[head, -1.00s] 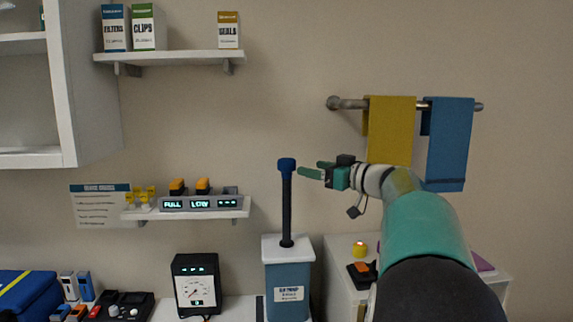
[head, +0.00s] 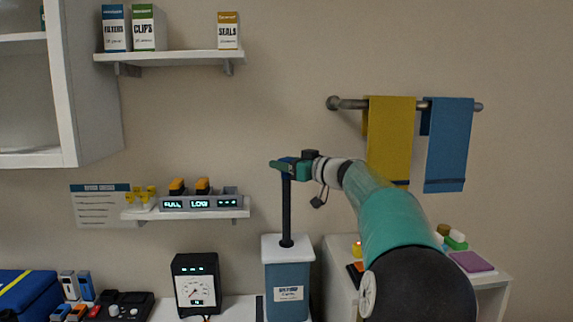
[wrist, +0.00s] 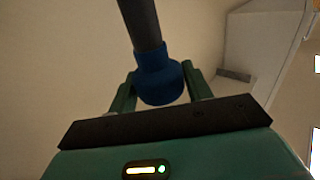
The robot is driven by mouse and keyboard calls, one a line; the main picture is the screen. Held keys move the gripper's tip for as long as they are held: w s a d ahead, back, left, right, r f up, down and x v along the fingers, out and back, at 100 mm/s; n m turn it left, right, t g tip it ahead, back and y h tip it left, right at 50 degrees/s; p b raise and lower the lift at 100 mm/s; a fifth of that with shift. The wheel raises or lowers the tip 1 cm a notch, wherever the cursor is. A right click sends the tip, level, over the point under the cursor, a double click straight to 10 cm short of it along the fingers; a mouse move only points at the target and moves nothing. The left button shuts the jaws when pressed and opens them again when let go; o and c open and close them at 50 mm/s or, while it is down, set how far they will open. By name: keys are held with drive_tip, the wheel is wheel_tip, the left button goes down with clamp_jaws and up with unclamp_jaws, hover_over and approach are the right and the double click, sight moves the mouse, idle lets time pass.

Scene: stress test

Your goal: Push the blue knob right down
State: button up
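The blue knob (head: 285,166) tops a dark upright rod (head: 286,210) that rises from a blue-grey box with a white lid (head: 287,289). A long stretch of rod shows above the lid. My gripper (head: 281,165) is at the knob's height, reaching in from the right and partly hiding it. In the wrist view the knob (wrist: 159,82) lies between the two green fingers (wrist: 158,92), one on each side. The gaps beside it look very small. I cannot tell whether the fingers press on it.
A gauge (head: 195,285) stands left of the box. A white cabinet (head: 335,275) with small items is to its right. A small shelf (head: 185,213) with displays is on the wall at left. Yellow (head: 390,140) and blue (head: 449,145) towels hang at upper right.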

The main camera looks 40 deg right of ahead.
sight(287, 242)
drive_tip(key=c, duration=0.9)
wheel_tip(287, 242, down, 20)
drive_tip(key=shift+f, duration=0.2)
drive_tip(key=o, duration=1.4)
